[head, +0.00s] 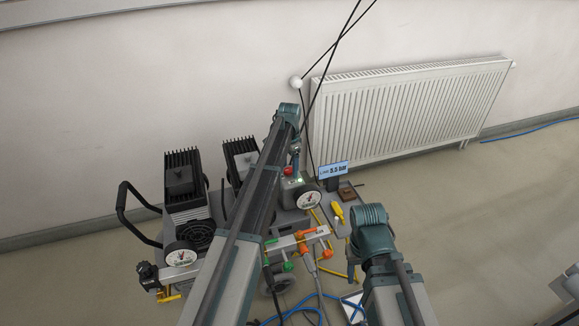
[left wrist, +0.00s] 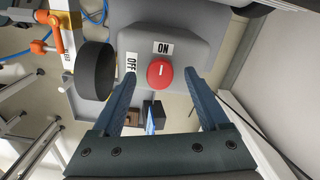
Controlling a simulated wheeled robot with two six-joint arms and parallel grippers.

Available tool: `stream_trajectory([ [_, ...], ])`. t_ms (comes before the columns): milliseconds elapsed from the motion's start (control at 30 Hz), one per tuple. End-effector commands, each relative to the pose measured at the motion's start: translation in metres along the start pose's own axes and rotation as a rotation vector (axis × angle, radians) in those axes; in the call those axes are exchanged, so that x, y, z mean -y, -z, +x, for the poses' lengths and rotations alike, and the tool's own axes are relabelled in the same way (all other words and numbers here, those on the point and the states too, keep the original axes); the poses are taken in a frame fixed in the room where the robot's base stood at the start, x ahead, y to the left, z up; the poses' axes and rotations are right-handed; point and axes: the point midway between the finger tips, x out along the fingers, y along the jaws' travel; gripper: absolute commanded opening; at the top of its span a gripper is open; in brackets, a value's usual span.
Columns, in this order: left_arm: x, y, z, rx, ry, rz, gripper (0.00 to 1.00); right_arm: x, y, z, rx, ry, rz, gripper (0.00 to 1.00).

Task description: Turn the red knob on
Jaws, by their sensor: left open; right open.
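The red knob (left wrist: 160,74) is round, on a grey housing (left wrist: 195,42), with a short white mark running roughly up and down in the left wrist view. The ON label (left wrist: 163,47) is just above it and the OFF label (left wrist: 130,62) to its left. In the head view the knob (head: 288,171) is small and partly hidden by my left arm. My left gripper (left wrist: 161,78) is open, its fingers either side of the knob with gaps; I cannot tell the depth between tips and knob. The right arm shows in the head view, but its jaws are not visible.
A pressure gauge (head: 308,200) and a display reading 5.5 bar (head: 333,170) stand right of the knob. A black cylinder (left wrist: 95,71) is close to the left finger. Orange-handled valves (head: 305,234) are in front. A radiator (head: 405,108) is on the wall.

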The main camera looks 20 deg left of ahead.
Motion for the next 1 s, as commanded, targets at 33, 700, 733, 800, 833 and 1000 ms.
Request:
stream_trajectory([
  [33,0.000,0.000,-0.006,0.000,0.000,0.000,0.78,-0.001,0.000,-0.006,0.000,0.000,0.000,0.50],
  [700,0.000,0.000,-0.100,0.000,0.000,0.000,0.78,-0.009,-0.006,-0.099,0.000,0.000,0.000,0.50],
  [733,0.000,0.000,-0.104,0.000,0.000,0.000,0.78,-0.010,-0.006,-0.103,0.000,0.000,0.000,0.50],
  [800,0.000,0.000,-0.114,0.000,0.000,0.000,0.78,-0.011,-0.007,-0.114,0.000,0.000,0.000,0.50],
  [833,0.000,0.000,-0.118,0.000,0.000,0.000,0.78,-0.011,-0.007,-0.118,0.000,0.000,0.000,0.50],
  [1000,0.000,0.000,-0.133,0.000,0.000,0.000,0.78,-0.013,-0.008,-0.132,0.000,0.000,0.000,0.50],
])
